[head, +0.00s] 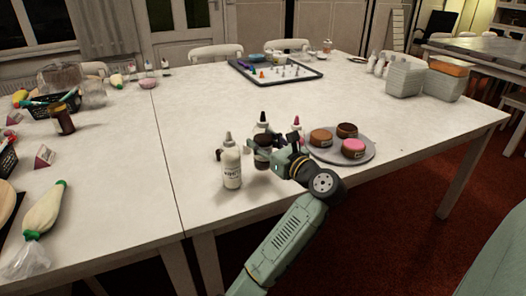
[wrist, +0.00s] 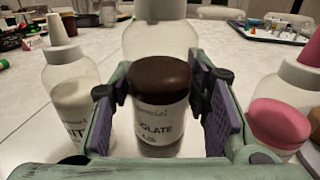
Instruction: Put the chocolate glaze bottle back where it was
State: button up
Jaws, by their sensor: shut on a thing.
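The chocolate glaze bottle (head: 262,153) is upright, clear above its dark brown contents. In the wrist view its label reads "OLATE" (wrist: 161,123). My gripper (head: 268,148) is shut on it, with a purple pad at each side in the wrist view (wrist: 165,105). I cannot tell whether its base touches the table. A white-labelled bottle with a grey nozzle (head: 232,168) stands just left of it; it also shows in the wrist view (wrist: 68,95). A pink glaze bottle with a red tip (head: 297,124) stands to the right, partly hidden by my arm; the wrist view shows its pink contents (wrist: 280,122).
A grey turntable (head: 368,156) with three small cakes, one pink-topped, stands right of my gripper. A tray with small items (head: 246,74) lies behind. The white table (head: 190,125) is clear left of the bottles.

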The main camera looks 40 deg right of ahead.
jog(key=shift+f, duration=1.65)
jog(key=shift+f, duration=0.1)
jog(key=o, duration=0.8)
jog(key=shift+f, duration=0.1)
jog(key=shift+s, duration=0.15)
jog(key=s+b, duration=0.1)
jog(key=s, duration=1)
jog(key=shift+s+a+r, duration=0.2)
jog(key=shift+s+a, duration=0.05)
jog(key=shift+s, duration=0.1)
